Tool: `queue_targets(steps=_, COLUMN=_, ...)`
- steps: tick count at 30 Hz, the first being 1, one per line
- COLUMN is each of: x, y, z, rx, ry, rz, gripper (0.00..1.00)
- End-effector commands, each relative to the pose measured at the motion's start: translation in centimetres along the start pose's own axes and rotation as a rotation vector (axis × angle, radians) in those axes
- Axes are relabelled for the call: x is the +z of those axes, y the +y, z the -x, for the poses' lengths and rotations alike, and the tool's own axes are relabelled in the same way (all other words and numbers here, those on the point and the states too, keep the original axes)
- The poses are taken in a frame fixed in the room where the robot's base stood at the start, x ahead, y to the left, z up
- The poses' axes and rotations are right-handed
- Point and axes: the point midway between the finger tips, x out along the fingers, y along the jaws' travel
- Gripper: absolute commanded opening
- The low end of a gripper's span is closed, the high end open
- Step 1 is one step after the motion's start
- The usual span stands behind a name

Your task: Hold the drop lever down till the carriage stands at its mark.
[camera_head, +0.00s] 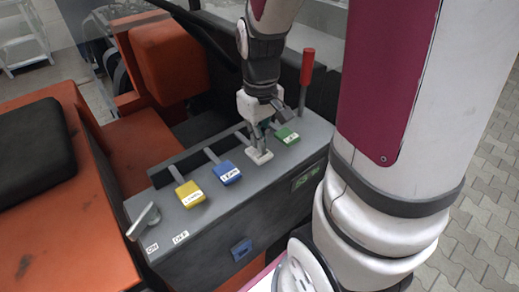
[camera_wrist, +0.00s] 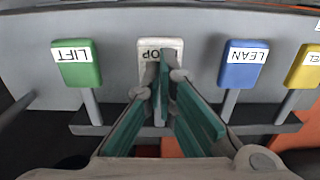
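The drop lever has a white paddle (camera_head: 259,157) between the blue and green paddles on the grey console. In the wrist view its white paddle (camera_wrist: 147,46) shows the letters "OP", the rest of its label covered by my finger. My gripper (camera_head: 256,144) points down at this paddle. In the wrist view the teal fingers of my gripper (camera_wrist: 166,72) come together over it, shut, with nothing seen between them. The tips look at or just above the paddle; I cannot tell whether they touch or how far it is pressed. I cannot make out the carriage or its mark.
A green LIFT paddle (camera_wrist: 76,64) and a blue LEAN paddle (camera_wrist: 243,63) flank the drop lever. A yellow paddle (camera_head: 190,194), an ON/OFF handle (camera_head: 143,221) and a red-gripped lever (camera_head: 307,68) stand on the console. A small green display (camera_head: 305,178) is on its front.

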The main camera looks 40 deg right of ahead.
Motion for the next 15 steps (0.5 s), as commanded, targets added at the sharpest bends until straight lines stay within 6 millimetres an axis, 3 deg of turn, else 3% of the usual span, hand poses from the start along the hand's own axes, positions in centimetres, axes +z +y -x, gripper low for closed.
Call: queue_targets(steps=15, x=0.0, y=0.0, z=-1.8, rx=0.0, ry=-0.001, rz=0.0, gripper=0.0)
